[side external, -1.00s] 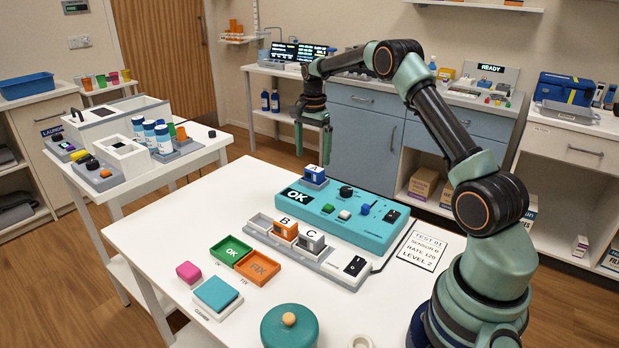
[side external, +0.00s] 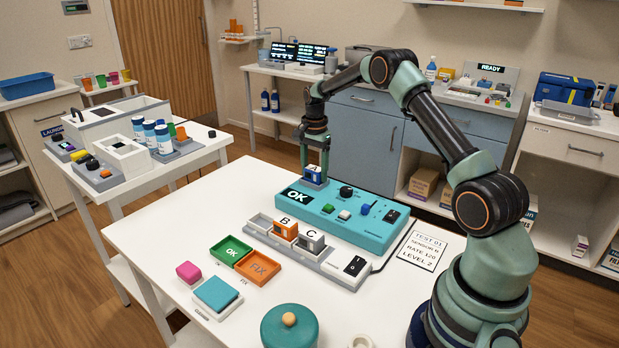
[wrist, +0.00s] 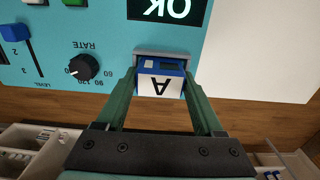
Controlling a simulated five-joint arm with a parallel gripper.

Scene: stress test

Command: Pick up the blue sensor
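The blue sensor (side external: 313,176) is a small blue block with a white face marked A. It sits in a socket at the back left of the teal test panel (side external: 370,228), beside the OK display. My gripper (side external: 316,168) is lowered over the sensor, with its fingers on either side of it. In the wrist view, the sensor (wrist: 161,84) lies between the green fingertips of my gripper (wrist: 160,85). The fingers are spread. I cannot tell whether they touch the sensor's sides.
An orange sensor B (side external: 285,229) and a grey sensor C (side external: 311,241) stand in a grey rack in front of the panel. Knobs and a slider (wrist: 35,50) rise from the panel near the sensor. Green and orange trays (side external: 258,267) lie at front left.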

